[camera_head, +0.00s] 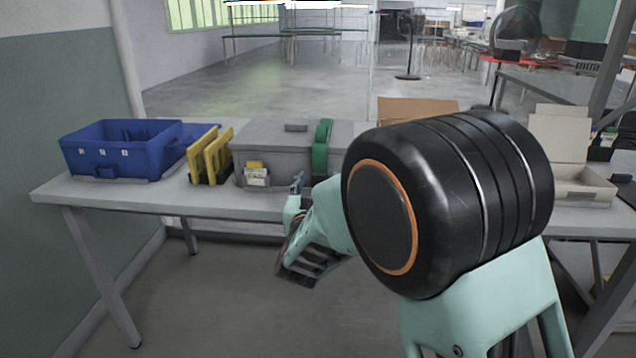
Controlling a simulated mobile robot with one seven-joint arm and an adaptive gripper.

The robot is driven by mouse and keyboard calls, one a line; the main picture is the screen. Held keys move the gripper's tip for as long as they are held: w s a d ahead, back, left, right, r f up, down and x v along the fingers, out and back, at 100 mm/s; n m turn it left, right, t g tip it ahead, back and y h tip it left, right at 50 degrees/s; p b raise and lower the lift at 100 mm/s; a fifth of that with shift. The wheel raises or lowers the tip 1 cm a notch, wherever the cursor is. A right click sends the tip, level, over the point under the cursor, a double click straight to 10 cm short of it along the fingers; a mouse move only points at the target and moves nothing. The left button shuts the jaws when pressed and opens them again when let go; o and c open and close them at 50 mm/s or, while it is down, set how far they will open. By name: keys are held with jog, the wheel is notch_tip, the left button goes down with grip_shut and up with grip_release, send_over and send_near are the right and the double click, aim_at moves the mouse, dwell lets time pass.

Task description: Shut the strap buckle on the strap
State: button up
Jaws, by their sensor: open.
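A green strap (321,146) runs over the top and down the front of a grey lidded box (283,135) on the table. I cannot make out the buckle on it; the lower part of the strap is close to my arm in the picture. My gripper (297,183) is at the front of the grey box, below and left of the strap. It is small in the picture and partly merged with my arm link. It is open, and I see nothing between its fingers. My large black arm joint hides the right side of the box.
A blue bin (118,160) stands at the table's left end. Yellow upright pieces (211,157) stand between it and the grey box. A cardboard box (415,106) and an open carton (572,180) are at the right. The table's (130,197) front left edge is bare.

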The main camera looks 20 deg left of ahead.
jog(key=c, duration=1.1)
jog(key=shift+w+r+g+p, duration=0.1)
jog(key=shift+r+g+p, duration=0.25)
jog(key=shift+p, duration=0.9)
jog(key=shift+w+g+p, duration=0.1)
jog(key=shift+g+p, duration=0.15)
jog(key=shift+p, duration=0.45)
jog(key=shift+f, duration=0.1)
jog(key=o, duration=1.1)
